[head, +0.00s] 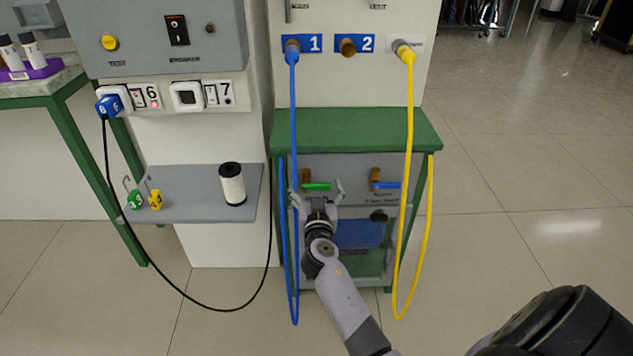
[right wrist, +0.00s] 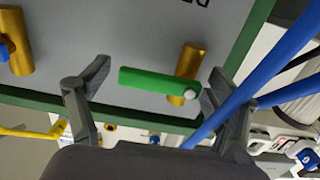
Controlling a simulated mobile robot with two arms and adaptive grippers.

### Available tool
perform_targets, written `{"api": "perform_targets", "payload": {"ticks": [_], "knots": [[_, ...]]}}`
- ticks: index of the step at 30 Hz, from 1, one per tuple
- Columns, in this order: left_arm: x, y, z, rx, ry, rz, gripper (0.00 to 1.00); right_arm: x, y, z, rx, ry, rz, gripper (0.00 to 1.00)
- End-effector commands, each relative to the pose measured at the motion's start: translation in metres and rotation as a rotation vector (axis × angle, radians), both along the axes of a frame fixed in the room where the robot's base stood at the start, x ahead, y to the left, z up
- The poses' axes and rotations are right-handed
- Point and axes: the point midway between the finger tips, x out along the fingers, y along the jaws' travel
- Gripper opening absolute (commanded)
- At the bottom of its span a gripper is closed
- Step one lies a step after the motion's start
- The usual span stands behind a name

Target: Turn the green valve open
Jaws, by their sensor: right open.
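The green valve handle (head: 317,186) sits on the grey panel under the green bench top, lying roughly level. In the right wrist view the green handle (right wrist: 158,81) is mounted on a brass stub (right wrist: 187,70). My right gripper (head: 318,190) is in front of it with its fingers spread. In the right wrist view the open fingers (right wrist: 158,88) stand either side of the handle, the right one close to its pivot end. I cannot tell whether a finger touches it. My left gripper is not in view.
A blue-handled valve (head: 385,185) is to the right on the same panel. A blue hose (head: 293,130) hangs close beside my right gripper, passing by its finger in the wrist view. A yellow hose (head: 409,130) hangs further right. A shelf (head: 190,207) stands left; open floor lies right.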

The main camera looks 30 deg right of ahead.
Motion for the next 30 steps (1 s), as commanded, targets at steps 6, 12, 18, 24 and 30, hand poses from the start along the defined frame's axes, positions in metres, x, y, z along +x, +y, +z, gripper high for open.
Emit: {"api": "perform_targets", "payload": {"ticks": [6, 12, 18, 24, 30], "knots": [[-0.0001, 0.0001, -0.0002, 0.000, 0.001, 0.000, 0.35, 0.0000, 0.0001, -0.0002, 0.000, 0.000, 0.000, 0.79], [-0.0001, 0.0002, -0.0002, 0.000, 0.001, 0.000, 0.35, 0.0001, 0.0001, -0.0001, 0.000, 0.000, 0.000, 0.66], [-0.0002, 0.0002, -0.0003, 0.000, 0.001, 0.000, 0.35, 0.0001, 0.0000, 0.0000, 0.000, 0.000, 0.001, 0.53], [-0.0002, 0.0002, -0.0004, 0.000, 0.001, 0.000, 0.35, 0.0001, 0.0000, 0.0001, 0.000, 0.000, 0.001, 0.39], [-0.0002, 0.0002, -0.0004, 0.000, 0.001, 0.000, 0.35, 0.0002, 0.0000, 0.0004, -0.003, 0.001, 0.001, 0.34]]}}
